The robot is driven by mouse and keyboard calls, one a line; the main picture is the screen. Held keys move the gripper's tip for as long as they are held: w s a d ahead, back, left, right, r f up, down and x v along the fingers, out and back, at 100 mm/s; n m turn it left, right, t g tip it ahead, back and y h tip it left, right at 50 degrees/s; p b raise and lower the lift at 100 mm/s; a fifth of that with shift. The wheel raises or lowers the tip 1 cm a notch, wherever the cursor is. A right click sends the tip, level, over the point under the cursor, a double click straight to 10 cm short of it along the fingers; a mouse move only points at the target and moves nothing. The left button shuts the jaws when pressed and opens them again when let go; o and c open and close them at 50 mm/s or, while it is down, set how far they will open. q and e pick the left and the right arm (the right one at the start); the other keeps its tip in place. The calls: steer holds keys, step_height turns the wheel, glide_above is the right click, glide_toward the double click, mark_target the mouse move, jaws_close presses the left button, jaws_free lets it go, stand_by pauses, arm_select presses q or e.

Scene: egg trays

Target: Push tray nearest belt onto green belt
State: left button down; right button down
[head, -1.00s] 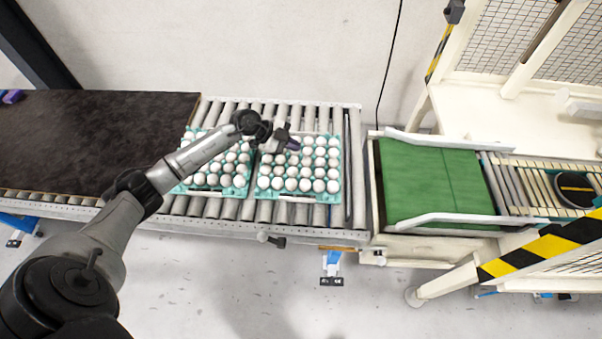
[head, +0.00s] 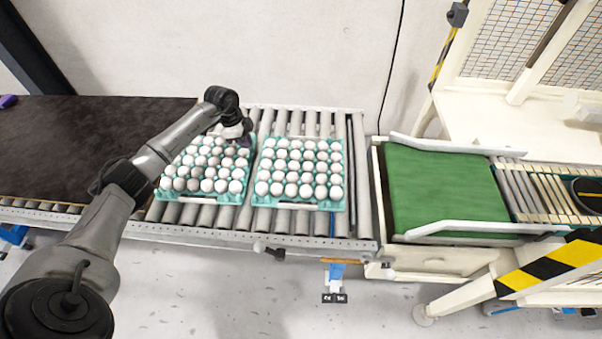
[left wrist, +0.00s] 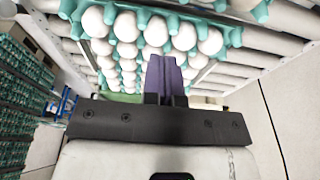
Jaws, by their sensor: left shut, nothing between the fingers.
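The tray nearest the belt (head: 328,207) is teal, filled with white eggs, and lies flat on the rollers. The green belt (head: 440,190) is to its right, across the conveyor's end and a pale frame edge. A second teal egg tray (head: 205,198) lies just left of the first, with a narrow gap. My left gripper (head: 244,140) is at the back right corner of the second tray, left of the nearest tray. Its purple fingers (left wrist: 165,78) are together and empty in the left wrist view, close to a tray's eggs. My right gripper is not seen.
The roller conveyor (head: 362,170) has bare rollers right of the trays. White guide rails (head: 470,222) flank the belt. A dark surface (head: 70,150) lies at left. A wall stands behind. Stacked teal trays (left wrist: 22,105) show in the left wrist view.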

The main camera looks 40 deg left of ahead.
arm_select(q)
step_height(320, 180, down, 6)
steer(key=b, duration=0.4)
steer(key=shift+f+b, duration=0.65)
steer(key=shift+f, duration=1.05)
